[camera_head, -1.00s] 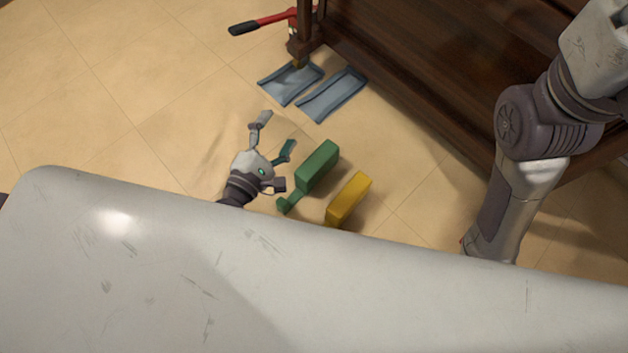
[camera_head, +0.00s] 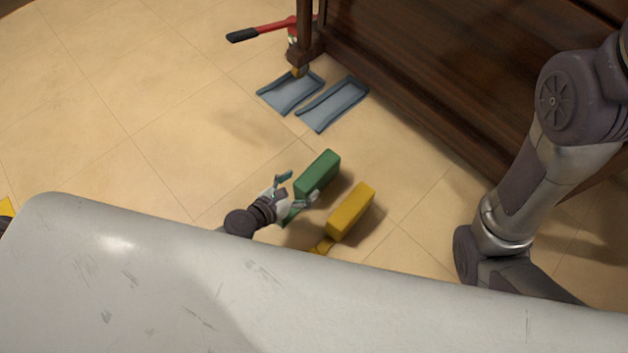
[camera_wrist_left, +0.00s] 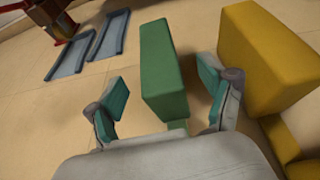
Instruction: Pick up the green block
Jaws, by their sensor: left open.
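The green block (camera_head: 318,174) lies on the tiled floor in the head view, a long box shape with a narrower piece at its near end. In the left wrist view the green block (camera_wrist_left: 162,70) stands out ahead, between the two fingers. My left gripper (camera_head: 297,186) is open at the block's near end, one finger on each side of it. In the left wrist view my left gripper (camera_wrist_left: 160,98) shows a gap between the left finger and the block. I cannot tell whether the right finger touches. My right arm shows at the right of the head view, its gripper hidden.
A yellow block (camera_head: 350,211) lies close to the right of the green one. Two blue-grey trays (camera_head: 332,103) lie by the dark wooden piano (camera_head: 420,70). A red tool with a black handle (camera_head: 262,31) is at the piano's leg.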

